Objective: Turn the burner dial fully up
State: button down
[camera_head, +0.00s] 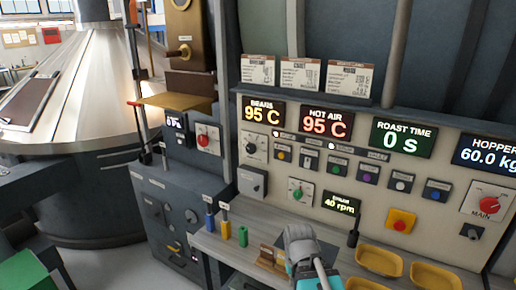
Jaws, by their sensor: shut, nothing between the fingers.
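The control panel (330,185) carries two dials that could be the burner dial; their small labels are not readable. A black dial (250,148) with a white pointer sits below the BEANS display. A green dial (298,192) on a pale plate sits lower, left of the 40 rpm display. My gripper (300,238) is at the bottom centre, shut and empty, in front of the panel and over the counter. It appears below the green dial and apart from both dials.
Yellow trays (378,260) stand on the counter to the right. Blue, yellow and green cylinders (225,222) stand to the left. The panel also has several small buttons, a yellow box with a red button (401,221) and a red MAIN switch (488,203).

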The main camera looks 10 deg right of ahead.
aim_at(250, 147)
jog(key=k, duration=1.3)
jog(key=u, duration=0.35)
jog(key=i, duration=1.75)
jog(key=z, duration=0.35)
